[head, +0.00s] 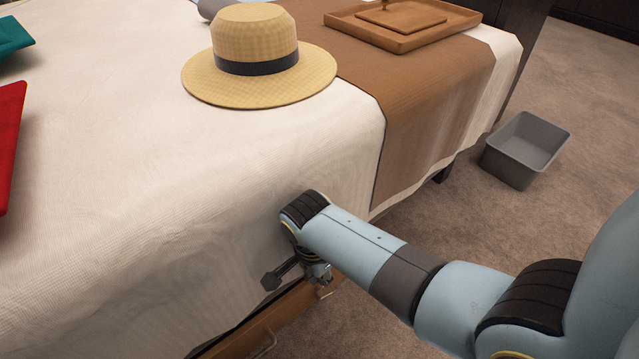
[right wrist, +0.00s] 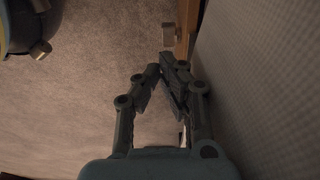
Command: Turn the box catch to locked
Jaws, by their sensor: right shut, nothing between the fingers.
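A wooden box edge (head: 262,328) shows below the bed's side in the head view. In the right wrist view a strip of wood (right wrist: 185,28) runs along the top, with a small pale block (right wrist: 168,33) beside it that may be the catch. Whether it stands at locked I cannot tell. My right gripper (right wrist: 161,68) is shut and empty, its fingertips a little below that block in the picture and seemingly apart from it. In the head view my right wrist hides most of the gripper and the spot beside the bed. My left gripper is not in view.
The bed with its white cover (head: 120,150) fills the left. A straw hat (head: 258,55), a brown runner (head: 425,95) and a wooden tray (head: 360,30) lie on it. A grey bin (head: 515,165) stands on open carpet at the right.

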